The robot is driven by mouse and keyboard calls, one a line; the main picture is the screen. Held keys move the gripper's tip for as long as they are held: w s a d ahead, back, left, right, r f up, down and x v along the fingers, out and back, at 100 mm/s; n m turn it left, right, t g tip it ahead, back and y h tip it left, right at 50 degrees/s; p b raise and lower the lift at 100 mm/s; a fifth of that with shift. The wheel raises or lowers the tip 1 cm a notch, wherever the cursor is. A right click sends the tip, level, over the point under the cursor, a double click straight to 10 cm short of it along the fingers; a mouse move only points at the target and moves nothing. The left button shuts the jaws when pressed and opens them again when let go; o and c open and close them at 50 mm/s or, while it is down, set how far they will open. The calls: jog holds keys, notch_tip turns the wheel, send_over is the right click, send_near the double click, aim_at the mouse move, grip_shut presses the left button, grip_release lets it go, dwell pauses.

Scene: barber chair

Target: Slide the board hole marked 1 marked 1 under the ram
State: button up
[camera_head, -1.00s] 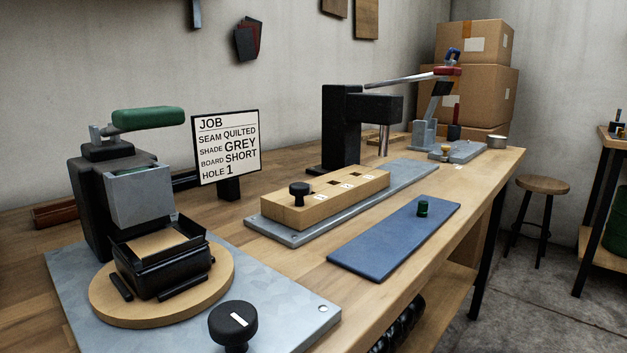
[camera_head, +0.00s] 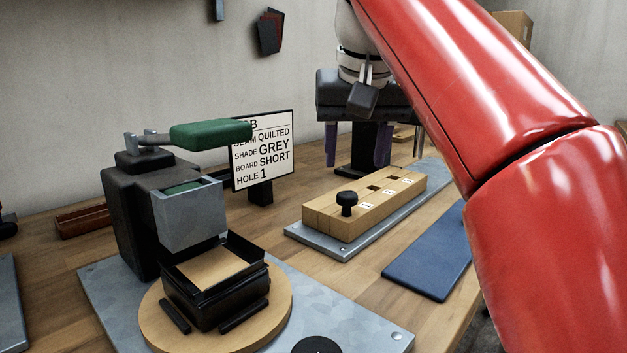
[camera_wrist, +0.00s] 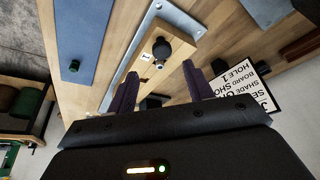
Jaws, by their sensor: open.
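The wooden board (camera_head: 335,220) lies on a grey metal plate (camera_head: 318,247). It has a black knob (camera_head: 346,203) at its near end, and square holes with small white number tags along its top. The tags are too small to read surely. The ram (camera_head: 417,145) shows as a thin upright rod beyond the board's far end; most of its press is hidden behind my gripper and arm. My gripper (camera_head: 356,163) is open and empty, fingers pointing down, above and behind the board. In the wrist view, the knob (camera_wrist: 158,48) lies beyond my gripper's spread fingers (camera_wrist: 160,88).
A job sign (camera_head: 264,150) reading HOLE 1 stands left of the board. A press with a green handle (camera_head: 210,134) stands at the front left. A blue mat (camera_head: 430,262) lies right of the board, partly behind my red arm.

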aim_at(347, 194)
jog(key=b+x, duration=0.3)
jog(key=x, duration=0.4)
jog(key=shift+w+a+f, duration=0.15)
jog(key=shift+w+f, duration=0.05)
grip_shut()
